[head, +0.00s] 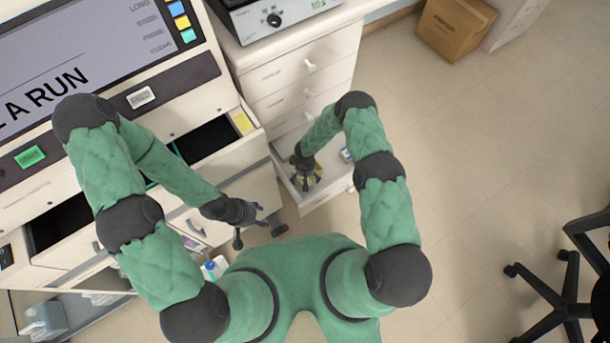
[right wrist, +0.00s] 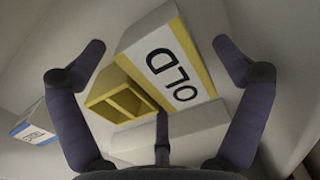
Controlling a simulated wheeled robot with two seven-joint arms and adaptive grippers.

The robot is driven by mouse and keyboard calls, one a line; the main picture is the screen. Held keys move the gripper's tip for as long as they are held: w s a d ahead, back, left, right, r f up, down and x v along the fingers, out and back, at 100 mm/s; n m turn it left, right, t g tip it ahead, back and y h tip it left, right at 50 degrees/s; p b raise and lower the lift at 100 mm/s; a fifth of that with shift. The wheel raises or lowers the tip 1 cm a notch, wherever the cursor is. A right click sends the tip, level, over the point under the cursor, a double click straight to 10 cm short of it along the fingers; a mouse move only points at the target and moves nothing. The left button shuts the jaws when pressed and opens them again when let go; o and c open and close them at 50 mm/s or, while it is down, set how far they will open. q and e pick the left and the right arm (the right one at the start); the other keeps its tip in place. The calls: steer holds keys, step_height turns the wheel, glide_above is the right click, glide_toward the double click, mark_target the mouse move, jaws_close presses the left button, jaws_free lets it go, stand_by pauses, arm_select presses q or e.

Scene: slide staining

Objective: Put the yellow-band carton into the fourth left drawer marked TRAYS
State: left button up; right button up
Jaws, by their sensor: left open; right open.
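The yellow-band carton (right wrist: 175,65), white with yellow edges and the word OLD, lies in an open lower drawer (head: 325,190) of the right-hand cabinet. My right gripper (head: 307,182) is down in that drawer, open, its fingers spread on either side of the carton in the right wrist view without visibly gripping it. In the head view the gripper mostly hides the carton. My left gripper (head: 262,230) is open and empty in front of the left cabinet. Left drawers stand open, one at the upper right (head: 250,136); the TRAYS label cannot be read.
Beside the carton is a yellow divided holder (right wrist: 125,102). A white box with a blue stripe (right wrist: 35,130) lies at the left of the right wrist view. A cardboard box (head: 455,28) and a black chair (head: 560,290) stand on the floor at right. The floor between is clear.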

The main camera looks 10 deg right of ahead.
step_height(320, 180, up, 12)
steer(key=p, duration=0.5)
steer(key=s+r+m+y, duration=0.2)
steer(key=s+r, duration=0.4)
steer(key=s, duration=0.4)
steer(key=s+r+m+y, duration=0.2)
steer(key=s+r+m, duration=0.2)
steer(key=s+r, duration=0.3)
steer(key=s, duration=0.3)
steer(key=shift+s+r+m, duration=0.15)
steer(key=shift+m, duration=0.25)
